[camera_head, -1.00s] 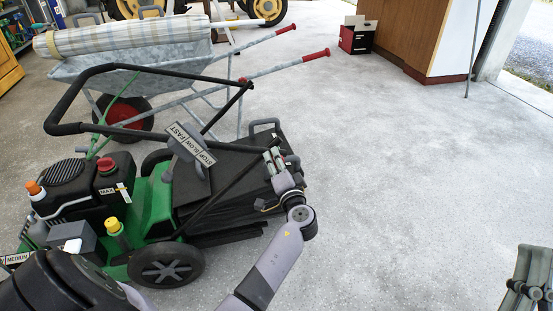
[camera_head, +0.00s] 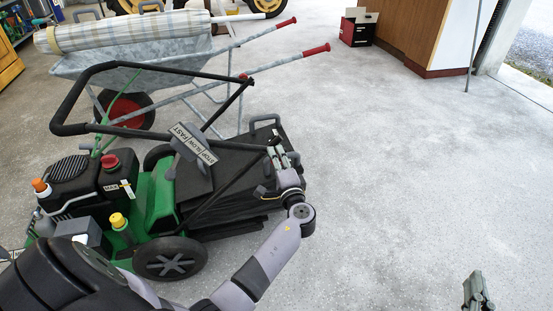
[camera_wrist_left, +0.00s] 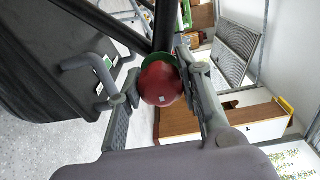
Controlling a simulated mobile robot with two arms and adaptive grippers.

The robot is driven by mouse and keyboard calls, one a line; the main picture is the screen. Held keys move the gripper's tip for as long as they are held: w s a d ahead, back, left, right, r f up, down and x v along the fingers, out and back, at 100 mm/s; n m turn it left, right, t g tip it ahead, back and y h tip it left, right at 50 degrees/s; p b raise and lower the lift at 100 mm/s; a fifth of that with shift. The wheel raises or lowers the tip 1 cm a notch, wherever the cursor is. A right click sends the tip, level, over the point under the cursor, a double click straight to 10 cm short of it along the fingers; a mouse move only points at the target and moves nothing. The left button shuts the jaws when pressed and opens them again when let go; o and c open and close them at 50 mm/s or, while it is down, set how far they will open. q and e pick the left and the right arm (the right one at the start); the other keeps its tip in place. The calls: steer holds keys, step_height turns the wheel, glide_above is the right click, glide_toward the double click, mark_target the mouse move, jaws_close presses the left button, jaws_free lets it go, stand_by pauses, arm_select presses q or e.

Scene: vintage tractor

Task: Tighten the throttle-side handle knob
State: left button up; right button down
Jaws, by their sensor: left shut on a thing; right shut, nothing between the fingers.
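The green and black mower (camera_head: 150,205) stands at the left, with its black handle bar (camera_head: 150,68) raised above it. In the left wrist view the red round knob (camera_wrist_left: 161,83) with a green collar sits against the black bar, between my left fingers. My left gripper (camera_head: 277,152) is shut on this knob at the lower end of the handle bar; in the head view the gripper hides the knob. A throttle plate (camera_head: 195,143) marked STOP, SLOW, FAST is left of the gripper. My right gripper (camera_head: 476,288) is shut and empty, low at the right over bare floor.
A grey wheelbarrow (camera_head: 135,72) with a rolled checked cloth (camera_head: 125,32) stands behind the mower. Its red-ended handles reach right. A wooden counter (camera_head: 425,35) and a black and red box (camera_head: 358,28) are at the back right. The middle floor is clear.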

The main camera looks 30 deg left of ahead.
arm_select(q)
steer(key=shift+d+f, duration=0.15)
steer(key=o, duration=1.2)
steer(key=v, duration=1.2)
steer(key=shift+s, duration=0.1)
